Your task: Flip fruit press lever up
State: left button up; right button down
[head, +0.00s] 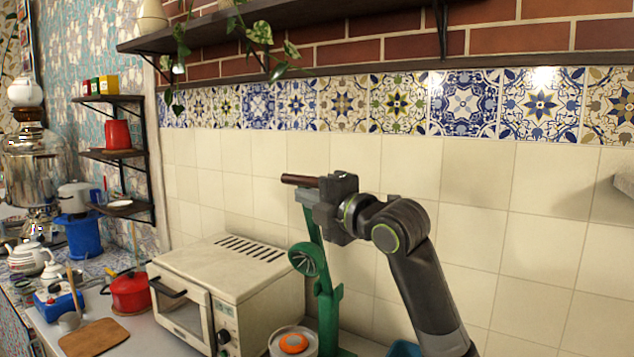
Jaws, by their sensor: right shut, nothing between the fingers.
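The green fruit press (327,305) stands on the counter to the right of the toaster oven. Its green lever (312,228) rises steeply from the body. A brown handle (298,180) sits crosswise at the lever's top. My right gripper (308,196) is at the top of the lever, just below and right of the handle, with its fingers pointing left. It is shut and holds nothing. It overlaps the lever's upper end in this view, and I cannot tell if they touch. My left gripper is not in view.
A white toaster oven (215,275) stands left of the press. A jar with an orange-centred lid (293,343) is in front of the press. A wooden shelf (290,22) with a hanging plant is above. A red pot (130,292) and a cutting board (94,338) are further left.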

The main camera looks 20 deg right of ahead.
pick_arm(q)
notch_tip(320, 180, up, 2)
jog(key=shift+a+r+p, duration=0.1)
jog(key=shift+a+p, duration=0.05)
jog(key=shift+p, duration=0.7)
pick_arm(e)
jog(key=w+d, duration=0.2)
jog(key=w, duration=0.1)
jog(key=shift+d+r, duration=0.25)
jog(key=shift+d, duration=0.15)
jog(key=shift+w, duration=0.1)
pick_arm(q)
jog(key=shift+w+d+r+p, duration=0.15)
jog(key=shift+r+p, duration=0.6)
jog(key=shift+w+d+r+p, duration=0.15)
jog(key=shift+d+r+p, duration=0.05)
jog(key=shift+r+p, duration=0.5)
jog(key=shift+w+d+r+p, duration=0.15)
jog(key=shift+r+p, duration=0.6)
pick_arm(e)
jog(key=w+d+r+m, duration=0.3)
jog(key=w+d, duration=0.2)
jog(key=d, duration=0.2)
jog(key=shift+w+g, duration=0.25)
jog(key=shift+g, duration=0.15)
